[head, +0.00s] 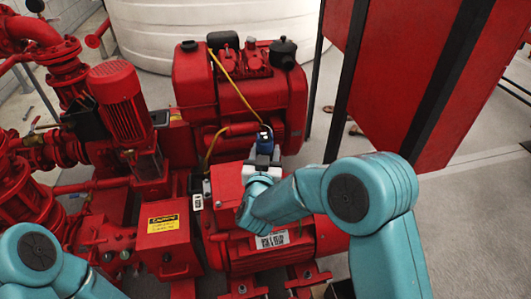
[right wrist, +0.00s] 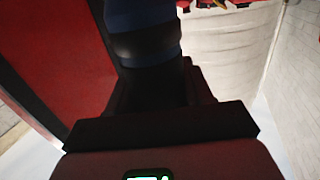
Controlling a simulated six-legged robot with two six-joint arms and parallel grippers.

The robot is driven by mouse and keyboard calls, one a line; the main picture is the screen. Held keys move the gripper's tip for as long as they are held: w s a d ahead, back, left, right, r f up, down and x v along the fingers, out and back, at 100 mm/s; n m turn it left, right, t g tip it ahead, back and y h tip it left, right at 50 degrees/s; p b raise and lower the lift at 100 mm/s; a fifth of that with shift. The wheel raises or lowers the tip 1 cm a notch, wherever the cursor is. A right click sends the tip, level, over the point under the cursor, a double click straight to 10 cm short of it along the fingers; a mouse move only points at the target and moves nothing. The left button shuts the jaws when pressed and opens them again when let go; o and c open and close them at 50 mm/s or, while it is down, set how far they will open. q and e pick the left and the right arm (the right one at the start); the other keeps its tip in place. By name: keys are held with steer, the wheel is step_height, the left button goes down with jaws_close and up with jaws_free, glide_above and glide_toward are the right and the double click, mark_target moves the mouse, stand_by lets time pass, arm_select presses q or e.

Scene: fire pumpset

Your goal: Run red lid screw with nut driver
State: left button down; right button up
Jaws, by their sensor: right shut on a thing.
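My right gripper (head: 263,158) is shut on the nut driver, whose blue and black handle (head: 265,138) stands up above the fingers. In the right wrist view the handle (right wrist: 143,30) rises between the dark jaws (right wrist: 155,90); its tip is hidden. The gripper is over a red box with a flat lid (head: 226,178) on the motor. My right forearm covers part of this lid. The screw cannot be made out, and whether the driver touches it cannot be seen. My left arm shows at the lower left, but its gripper is out of view.
A red engine (head: 240,90) stands just behind the gripper. A red box with a yellow caution label (head: 163,224) and an upright red motor (head: 120,100) are to the left. A tall red cabinet (head: 405,70) stands at the right, with open floor (head: 470,200) below it.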

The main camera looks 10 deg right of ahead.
steer(key=shift+f+b, duration=0.35)
steer(key=shift+b, duration=0.75)
stand_by(3.1)
steer(key=shift+r, duration=0.15)
